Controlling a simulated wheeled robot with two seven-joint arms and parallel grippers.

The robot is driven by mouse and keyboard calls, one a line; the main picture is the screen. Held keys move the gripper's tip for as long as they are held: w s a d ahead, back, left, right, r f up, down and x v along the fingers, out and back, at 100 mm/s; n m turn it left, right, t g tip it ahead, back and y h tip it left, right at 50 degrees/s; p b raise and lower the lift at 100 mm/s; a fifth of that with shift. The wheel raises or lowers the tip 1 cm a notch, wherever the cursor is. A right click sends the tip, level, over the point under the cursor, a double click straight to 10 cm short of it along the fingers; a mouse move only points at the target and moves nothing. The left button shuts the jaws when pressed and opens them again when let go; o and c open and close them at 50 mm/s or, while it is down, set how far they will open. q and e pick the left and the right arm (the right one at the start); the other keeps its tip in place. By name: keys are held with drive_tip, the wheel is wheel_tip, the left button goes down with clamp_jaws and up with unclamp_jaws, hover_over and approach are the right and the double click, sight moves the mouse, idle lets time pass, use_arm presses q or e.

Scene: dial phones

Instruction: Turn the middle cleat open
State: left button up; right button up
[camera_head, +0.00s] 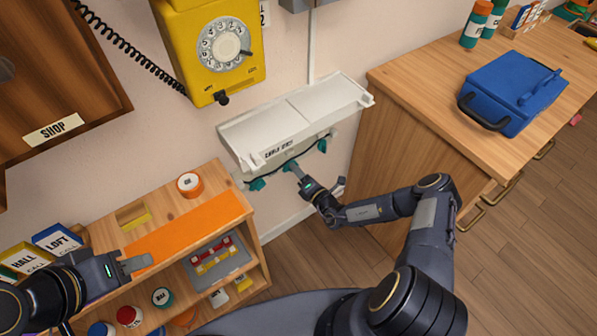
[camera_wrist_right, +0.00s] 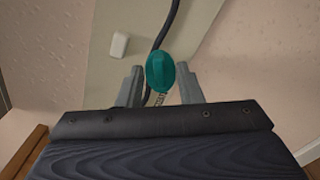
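A white wall duct (camera_head: 300,112) with a small label has several teal cleats along its underside. The left cleat (camera_head: 257,184), middle cleat (camera_head: 289,166) and right cleat (camera_head: 322,145) show in the head view. My right gripper (camera_head: 296,171) is at the middle cleat and partly covers it. In the right wrist view, a teal cleat (camera_wrist_right: 160,72) stands between and just beyond the tips of my right gripper (camera_wrist_right: 161,88). The fingers are apart, one on each side, with a gap at the left finger. My left gripper (camera_head: 136,264) is over the orange-topped shelf, its finger gap unclear.
A dark cable (camera_wrist_right: 165,30) runs behind the cleat on a pale plate. A yellow dial phone (camera_head: 213,50) hangs above the duct. A wooden shelf unit (camera_head: 250,235) stands at lower left, and a wooden counter (camera_head: 420,75) with a blue case (camera_head: 510,90) at right.

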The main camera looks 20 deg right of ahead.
drive_tip(key=shift+s, duration=0.1)
drive_tip(key=v, duration=0.7)
drive_tip(key=shift+s+d, duration=0.15)
drive_tip(key=shift+s, duration=0.1)
